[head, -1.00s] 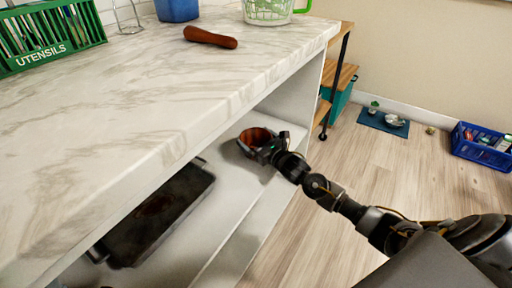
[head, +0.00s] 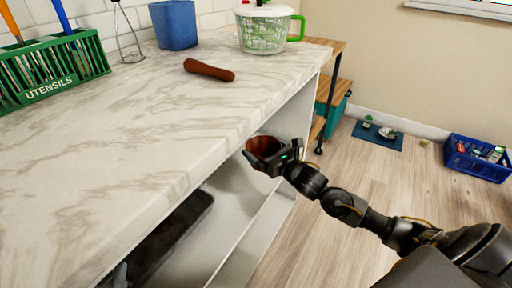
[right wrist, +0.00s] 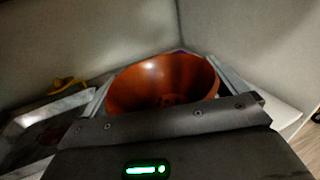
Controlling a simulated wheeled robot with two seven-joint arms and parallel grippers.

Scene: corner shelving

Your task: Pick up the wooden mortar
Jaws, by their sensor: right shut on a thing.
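The wooden mortar (head: 264,146) is a reddish-brown bowl at the front edge of the cabinet opening under the marble counter. It also shows in the right wrist view (right wrist: 160,82), where I look into its open top. My right gripper (head: 268,158) is shut on the mortar, with a finger on either side of it. The mortar appears raised above the shelf (head: 228,205). Its lower part is hidden by the gripper. A brown wooden pestle (head: 208,70) lies on the counter above. My left gripper is not in view.
The marble counter (head: 150,125) overhangs the shelf close above the mortar. A dark tray (head: 165,235) lies on the shelf at left. A green utensil rack (head: 50,72), blue cup (head: 174,24) and salad spinner (head: 264,32) stand on the counter. Floor at right is mostly clear.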

